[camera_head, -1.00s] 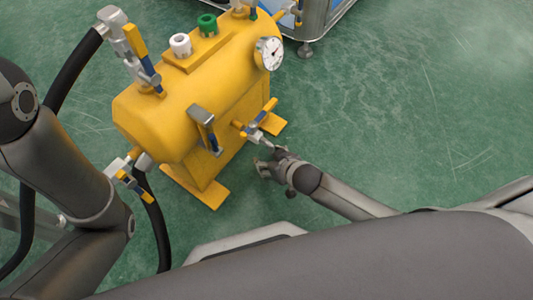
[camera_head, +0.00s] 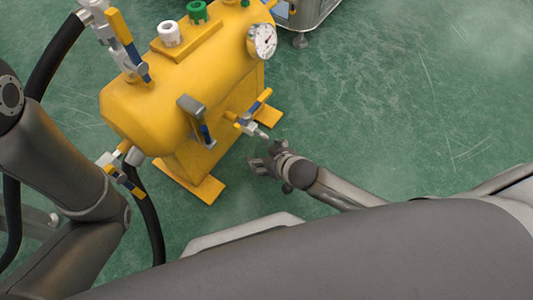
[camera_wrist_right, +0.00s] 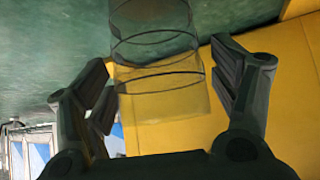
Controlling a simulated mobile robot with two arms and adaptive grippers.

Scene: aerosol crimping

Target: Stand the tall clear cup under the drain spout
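The tall clear cup (camera_wrist_right: 160,95) shows in the right wrist view between the two fingers of my right gripper (camera_wrist_right: 168,85). The finger pads lie along both its sides and seem to touch it. In the head view my right gripper (camera_head: 258,162) is low beside the yellow tank (camera_head: 165,110), just below and in front of a small silver spout (camera_head: 262,136) on its right side. I cannot make out the cup in the head view. Above the spout is a blue and yellow valve handle (camera_head: 257,105). My left gripper is outside the view.
Another valve (camera_head: 120,172) and a black hose (camera_head: 150,210) are at the tank's lower left. A pressure gauge (camera_head: 262,41) sits at its upper right end. The tank's yellow feet (camera_head: 203,190) stand on green floor (camera_head: 400,100). The floor to the right is clear.

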